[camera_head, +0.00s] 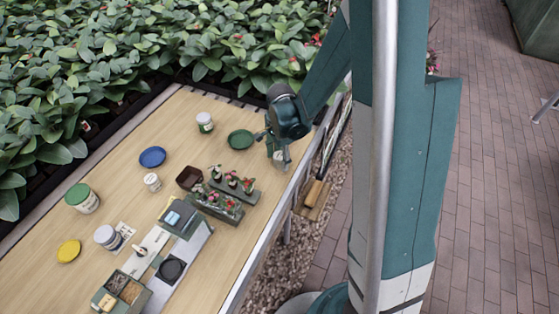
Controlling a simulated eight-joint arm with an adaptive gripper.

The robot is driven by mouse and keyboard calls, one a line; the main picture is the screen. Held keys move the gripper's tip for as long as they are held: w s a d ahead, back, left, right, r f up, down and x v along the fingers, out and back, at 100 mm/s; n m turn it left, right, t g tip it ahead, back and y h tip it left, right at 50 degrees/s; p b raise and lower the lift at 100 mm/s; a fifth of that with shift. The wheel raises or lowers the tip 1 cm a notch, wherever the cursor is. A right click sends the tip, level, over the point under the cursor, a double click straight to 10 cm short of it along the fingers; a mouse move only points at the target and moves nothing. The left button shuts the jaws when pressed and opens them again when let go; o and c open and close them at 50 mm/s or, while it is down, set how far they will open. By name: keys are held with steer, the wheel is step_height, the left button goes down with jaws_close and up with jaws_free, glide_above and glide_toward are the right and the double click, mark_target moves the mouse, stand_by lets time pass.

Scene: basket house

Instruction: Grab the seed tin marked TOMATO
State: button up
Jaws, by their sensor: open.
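Several white tins stand on the wooden table, and their labels are too small to read, so I cannot tell which is marked TOMATO. A grey-topped tin (108,238) is at the lower left. A small white tin (152,182) is near the middle, and another white tin (205,122) is at the back. My gripper (280,158) is open and points down near the table's right edge. A pale shape shows at its fingers; I cannot tell whether it is a tin or part of the gripper.
Blue (152,157), green (240,139) and yellow (68,250) discs lie on the table. Planters with red flowers (220,205), a brown pot (189,178) and a scale-like device (178,216) stand left of my gripper. A divided box (122,289) is at the front. Dense plants border the back.

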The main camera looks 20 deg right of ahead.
mark_target(279, 155)
stand_by(0.3)
steer(key=c, duration=1)
steer(key=shift+r, duration=0.1)
steer(key=shift+r+p, duration=1.15)
steer(key=shift+r, duration=3.8)
